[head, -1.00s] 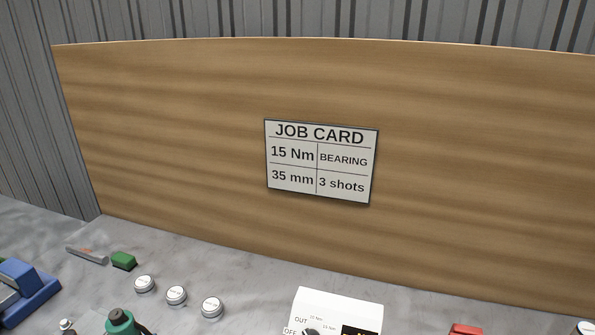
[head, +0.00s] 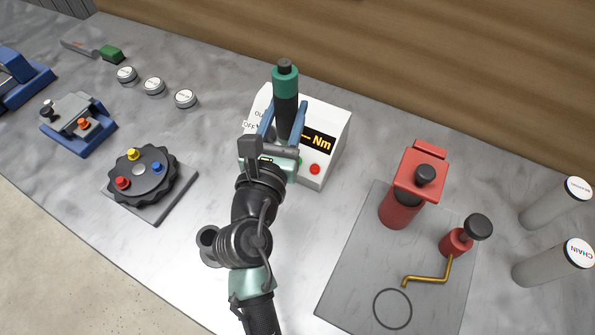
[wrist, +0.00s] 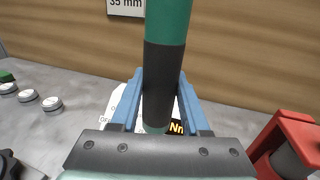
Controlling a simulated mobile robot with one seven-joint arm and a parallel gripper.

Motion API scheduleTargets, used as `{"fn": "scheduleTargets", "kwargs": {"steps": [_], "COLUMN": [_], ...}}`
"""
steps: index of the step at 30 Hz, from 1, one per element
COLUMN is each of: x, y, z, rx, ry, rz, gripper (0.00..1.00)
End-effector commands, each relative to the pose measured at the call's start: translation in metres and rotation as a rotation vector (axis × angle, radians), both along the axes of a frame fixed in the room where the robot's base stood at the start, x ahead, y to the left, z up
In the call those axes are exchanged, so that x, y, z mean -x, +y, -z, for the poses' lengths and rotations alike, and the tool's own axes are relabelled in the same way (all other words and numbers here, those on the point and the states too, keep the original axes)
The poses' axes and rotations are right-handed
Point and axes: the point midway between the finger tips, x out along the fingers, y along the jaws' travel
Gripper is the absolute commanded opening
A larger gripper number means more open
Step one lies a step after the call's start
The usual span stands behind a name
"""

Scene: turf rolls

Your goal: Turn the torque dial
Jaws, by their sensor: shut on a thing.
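My gripper (head: 283,122) has its blue fingers shut on an upright green and black cylindrical tool (head: 286,85). The held tool also fills the middle of the wrist view (wrist: 165,70). Tool and gripper are in front of or over the white torque box (head: 333,130), which has a lit "Nm" display (head: 319,139) and a red button (head: 314,169). The box's dial is hidden behind the tool and fingers. Only parts of the "OUT" and "OFF" lettering show at its left. I cannot tell whether the tool touches the box.
A black round turntable (head: 142,172) with coloured knobs and a small blue fixture (head: 78,127) stand left. Several white-topped tins (head: 154,86) lie behind them. A red press (head: 402,195) stands on a grey plate (head: 350,270) at right. A job card (wrist: 126,5) hangs on the wooden board.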

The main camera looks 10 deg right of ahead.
Motion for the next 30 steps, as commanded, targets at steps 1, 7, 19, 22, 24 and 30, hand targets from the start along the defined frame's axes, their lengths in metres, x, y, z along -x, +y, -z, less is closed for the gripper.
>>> {"fn": "scheduleTargets", "kwargs": {"steps": [1,7,19,22,24,30], "x": [0.000,0.000,0.000,0.000,0.000,0.000], "y": [0.001,0.000,0.000,0.000,0.000,0.000], "z": [0.009,0.047,0.092,0.097,0.096,0.097], "rx": [0.001,0.003,0.001,0.001,0.000,0.001], "ry": [-0.001,0.001,-0.001,-0.002,-0.002,-0.002], "rz": [-0.002,-0.001,-0.001,-0.001,-0.001,-0.001], "gripper": [0.00,0.00,0.00,0.00,0.00,0.00]}}
